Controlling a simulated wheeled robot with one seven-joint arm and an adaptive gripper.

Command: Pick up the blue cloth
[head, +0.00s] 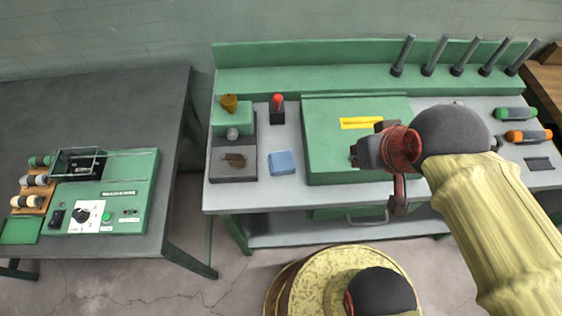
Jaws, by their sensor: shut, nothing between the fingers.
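The blue cloth (282,162) lies as a small folded square on the grey top of the green workbench. It is between a dark tray on its left and a large green box on its right. My gripper (376,176) is to the right of the cloth, in front of the green box in the picture, and apart from the cloth. The gripper is shut and empty. The cloth is in full view.
The green box (325,135) has a yellow label. The dark tray (233,175) holds small items. A red-topped switch (278,107) stands behind the cloth. Green and orange cylinders (527,136) lie at right. A second table (110,100) with a control panel stands left.

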